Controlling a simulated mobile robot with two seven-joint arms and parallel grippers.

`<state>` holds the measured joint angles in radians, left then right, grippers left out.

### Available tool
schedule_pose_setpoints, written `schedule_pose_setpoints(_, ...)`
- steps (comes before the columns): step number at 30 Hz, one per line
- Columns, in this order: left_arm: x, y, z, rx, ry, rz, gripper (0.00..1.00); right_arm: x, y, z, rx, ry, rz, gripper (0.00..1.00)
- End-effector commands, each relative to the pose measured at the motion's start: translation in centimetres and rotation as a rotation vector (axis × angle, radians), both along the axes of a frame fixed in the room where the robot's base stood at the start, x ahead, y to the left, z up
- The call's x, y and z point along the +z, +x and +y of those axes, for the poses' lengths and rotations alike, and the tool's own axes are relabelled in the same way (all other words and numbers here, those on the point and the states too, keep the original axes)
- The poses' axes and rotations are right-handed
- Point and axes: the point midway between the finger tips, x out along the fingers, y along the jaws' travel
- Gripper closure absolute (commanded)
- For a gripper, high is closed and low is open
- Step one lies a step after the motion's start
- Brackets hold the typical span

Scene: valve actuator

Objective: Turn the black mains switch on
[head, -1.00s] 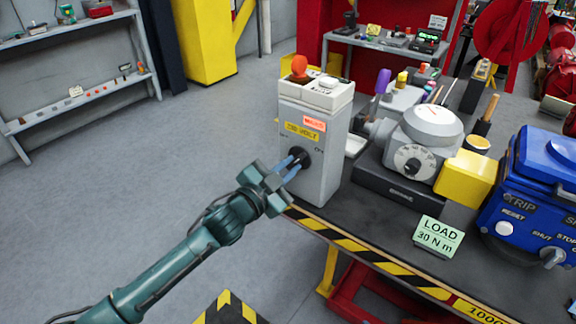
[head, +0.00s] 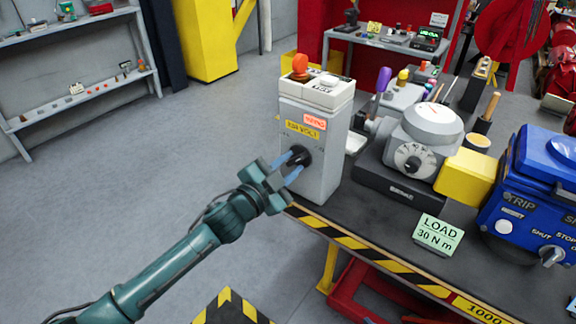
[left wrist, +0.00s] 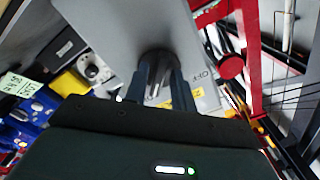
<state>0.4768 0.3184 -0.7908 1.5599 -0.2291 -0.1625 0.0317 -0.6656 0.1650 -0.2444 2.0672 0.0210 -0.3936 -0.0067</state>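The black mains switch is a round knob (head: 299,156) on the front of an upright grey box (head: 318,175). The box has a yellow voltage label above the knob, and small position marks beside it. My left gripper (head: 290,168) is in front of the knob, its two blue fingers apart. In the left wrist view the knob (left wrist: 156,68) lies between the fingertips (left wrist: 157,88), one finger on each side, with a gap visible; contact cannot be told. The fingers partly hide the knob, and its exact setting is unclear. My right gripper is out of view.
A white unit with an orange lamp (head: 300,64) tops the box. A grey dial device (head: 410,157), a yellow block (head: 466,178), a blue actuator (head: 530,200) and a load card (head: 437,233) stand to the right. Open floor (head: 120,190) lies left of the striped bench edge.

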Motion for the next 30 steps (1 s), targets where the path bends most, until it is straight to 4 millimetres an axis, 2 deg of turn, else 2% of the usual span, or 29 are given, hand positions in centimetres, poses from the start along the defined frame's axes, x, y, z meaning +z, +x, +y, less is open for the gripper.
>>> schedule_pose_setpoints(3,0.0,0.0,0.0,0.000,0.000,0.000,0.66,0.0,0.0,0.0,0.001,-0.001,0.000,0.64)
schedule_pose_setpoints(10,0.0,-0.1,0.1,0.000,-0.001,0.001,0.66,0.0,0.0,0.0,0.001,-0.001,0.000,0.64)
schedule_pose_setpoints(14,-0.1,-0.9,0.6,0.000,0.000,0.002,0.66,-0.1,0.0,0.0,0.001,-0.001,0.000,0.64)
schedule_pose_setpoints(17,-0.2,-2.2,1.6,-0.001,0.001,0.002,0.66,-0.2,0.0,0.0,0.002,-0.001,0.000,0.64)
schedule_pose_setpoints(24,-0.2,-6.6,4.8,-0.001,0.001,0.002,0.66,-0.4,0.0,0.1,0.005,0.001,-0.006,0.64)
schedule_pose_setpoints(30,-0.2,-9.4,6.8,0.000,0.001,0.003,0.66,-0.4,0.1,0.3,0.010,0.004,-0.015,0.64)
